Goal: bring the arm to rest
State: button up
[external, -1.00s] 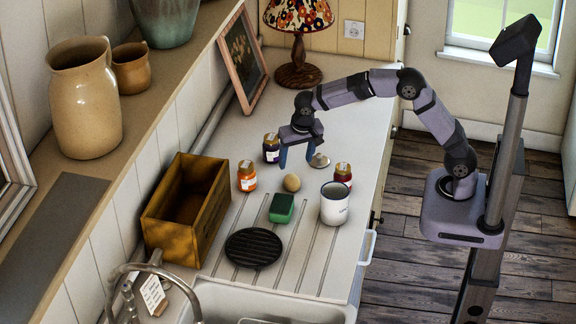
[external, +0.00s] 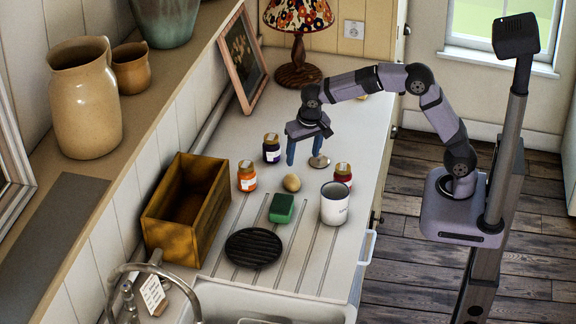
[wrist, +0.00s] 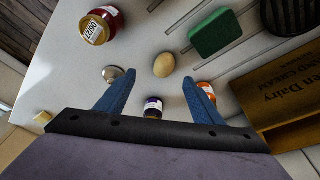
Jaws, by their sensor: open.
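My gripper (external: 304,156) is open and empty above the worktop, its two blue fingers pointing down. In the external view it is right of the dark jam jar (external: 271,148) and close to a small round metal item (external: 319,161); the exact height is hard to tell. In the wrist view the spread fingers (wrist: 158,77) have bare worktop and an egg (wrist: 163,64) beyond them. The dark jar (wrist: 153,106) is partly hidden by the gripper there. My arm reaches over the worktop from the right.
An orange jar (external: 247,177), red jar (external: 343,174), egg (external: 292,183), green sponge (external: 282,208), white mug (external: 334,205) and black trivet (external: 253,248) stand nearer the sink (external: 270,305). A wooden crate (external: 168,232) is left. A lamp (external: 298,70) and picture frame (external: 243,60) stand behind.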

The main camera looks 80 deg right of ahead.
jog(key=s+a+r+n+y+p, duration=0.1)
jog(key=s+n+p, duration=0.3)
jog(key=s, duration=0.9)
jog(key=s+a+r+n+g+y+p, duration=0.1)
jog(key=s+n+p, duration=0.4)
jog(key=s, duration=0.8)
jog(key=shift+s+a+r+n+g+p, duration=0.15)
jog(key=shift+a+r+n+g+p, duration=0.15)
jog(key=shift+r, duration=0.2)
jog(key=o, duration=0.9)
jog(key=shift+o, duration=0.5)
jog(key=shift+w+a+f, duration=0.15)
jog(key=shift+w+a, duration=0.05)
jog(key=shift+w, duration=0.15)
jog(key=w+a+f+m+t+y+b, duration=0.1)
jog(key=w+a+m+t+b, duration=0.1)
jog(key=w+m, duration=0.6)
jog(key=w+a+m+t+y+b, duration=0.1)
jog(key=w+a+m+t+b, duration=0.15)
jog(key=w+m, duration=0.55)
jog(key=w+d+m+t+h+b, duration=0.1)
jog(key=w+d+m+t, duration=0.15)
jog(key=w+m, duration=0.6)
jog(key=w+d+m+t+h+b, duration=0.1)
jog(key=w+d+m+t+h, duration=0.15)
jog(key=m, duration=1.05)
jog(key=b+x, duration=0.4)
jog(key=x, duration=0.6)
jog(key=shift+f+g+y, duration=0.35)
jog(key=shift+y, duration=0.1)
